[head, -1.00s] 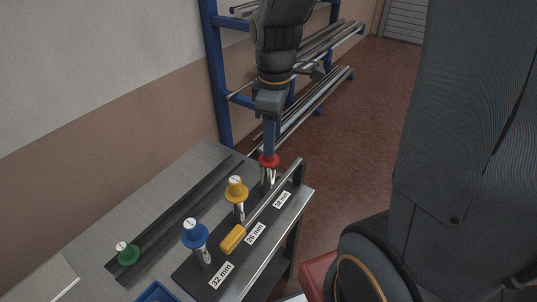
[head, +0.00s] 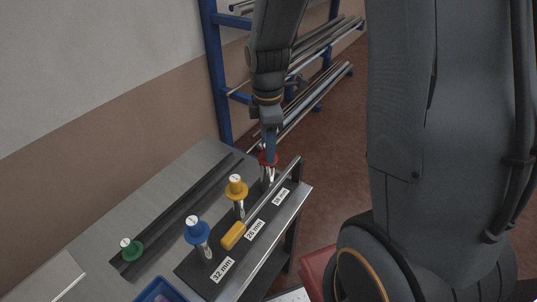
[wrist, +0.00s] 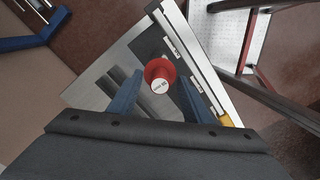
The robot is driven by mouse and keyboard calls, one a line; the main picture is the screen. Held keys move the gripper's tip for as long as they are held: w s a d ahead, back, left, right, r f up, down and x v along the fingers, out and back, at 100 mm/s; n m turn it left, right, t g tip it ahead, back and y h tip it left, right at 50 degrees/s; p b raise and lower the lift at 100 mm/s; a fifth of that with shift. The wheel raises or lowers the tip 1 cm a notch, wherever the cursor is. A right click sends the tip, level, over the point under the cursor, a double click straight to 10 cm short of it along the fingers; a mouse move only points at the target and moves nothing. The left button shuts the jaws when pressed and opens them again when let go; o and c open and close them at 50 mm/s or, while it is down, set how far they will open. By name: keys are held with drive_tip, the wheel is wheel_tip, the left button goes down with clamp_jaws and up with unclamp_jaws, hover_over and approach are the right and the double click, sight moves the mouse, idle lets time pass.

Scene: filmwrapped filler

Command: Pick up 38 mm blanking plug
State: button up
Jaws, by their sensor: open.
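The red-capped plug (head: 269,161) stands upright on a bright metal tube at the far end of the dark strip; the small label beside it is too small to read surely. In the wrist view the red plug (wrist: 160,72) has a white printed disc on top. My gripper (head: 269,150) is directly above it, pointing down and open. In the wrist view the blue fingers of my gripper (wrist: 158,92) stand apart on either side of the plug, which appears slightly beyond their tips. Contact is not visible; the fingers partly hide the plug in the head view.
A yellow plug (head: 236,188) and a blue plug (head: 197,231) stand upright along the same strip. A green plug (head: 131,248) sits on a dark rail. A yellow-handled tool (head: 234,235) lies at the strip's front. A blue rack (head: 216,80) with metal bars stands behind.

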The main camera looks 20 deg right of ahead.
drive_tip(key=shift+f, duration=0.6)
drive_tip(key=shift+c, duration=0.6)
clamp_jaws()
